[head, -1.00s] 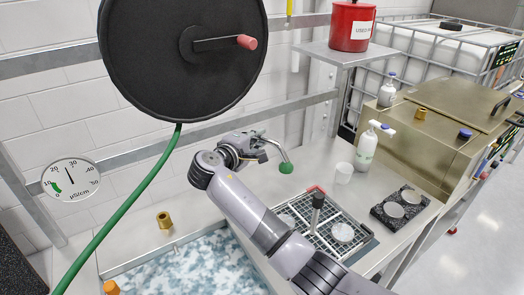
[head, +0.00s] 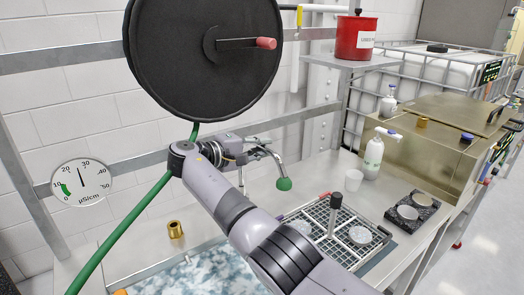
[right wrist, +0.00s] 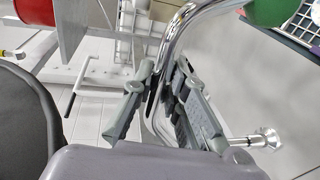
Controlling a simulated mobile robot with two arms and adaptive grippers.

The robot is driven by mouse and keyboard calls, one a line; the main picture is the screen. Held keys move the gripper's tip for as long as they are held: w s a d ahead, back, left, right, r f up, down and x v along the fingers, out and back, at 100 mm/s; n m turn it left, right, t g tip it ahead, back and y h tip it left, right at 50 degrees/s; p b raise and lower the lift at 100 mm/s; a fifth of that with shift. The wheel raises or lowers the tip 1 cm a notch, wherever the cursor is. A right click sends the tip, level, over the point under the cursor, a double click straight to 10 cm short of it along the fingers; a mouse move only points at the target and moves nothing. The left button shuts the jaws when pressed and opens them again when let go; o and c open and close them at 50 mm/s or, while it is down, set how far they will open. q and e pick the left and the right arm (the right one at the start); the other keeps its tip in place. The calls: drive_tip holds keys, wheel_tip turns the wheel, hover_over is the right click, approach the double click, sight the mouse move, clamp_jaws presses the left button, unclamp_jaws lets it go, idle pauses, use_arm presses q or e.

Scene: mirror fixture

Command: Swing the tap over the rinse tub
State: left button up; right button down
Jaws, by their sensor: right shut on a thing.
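The tap is a curved silver pipe (head: 277,164) with a green ball-shaped tip (head: 284,184); it stands above the bench, left of the black grid rack. In the right wrist view the silver pipe (right wrist: 151,122) runs between my fingers and the green tip (right wrist: 268,9) shows at the top. My right gripper (head: 256,152) is shut on the tap pipe; it also shows in the right wrist view (right wrist: 158,88). A tub of blue-white liquid (head: 190,274) lies at the lower left, partly behind my right arm; the tap tip is up and right of it. My left gripper is not in view.
A black reel (head: 170,60) with a green hose (head: 125,232) hangs above the tub. A brass fitting (head: 175,229) sits behind the tub.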

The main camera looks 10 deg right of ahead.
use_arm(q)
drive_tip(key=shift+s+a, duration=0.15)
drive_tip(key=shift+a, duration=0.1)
use_arm(e)
drive_tip(key=c, duration=1.6)
unclamp_jaws()
drive_tip(key=shift+w, duration=0.1)
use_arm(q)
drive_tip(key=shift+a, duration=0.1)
use_arm(e)
drive_tip(key=shift+o, duration=0.2)
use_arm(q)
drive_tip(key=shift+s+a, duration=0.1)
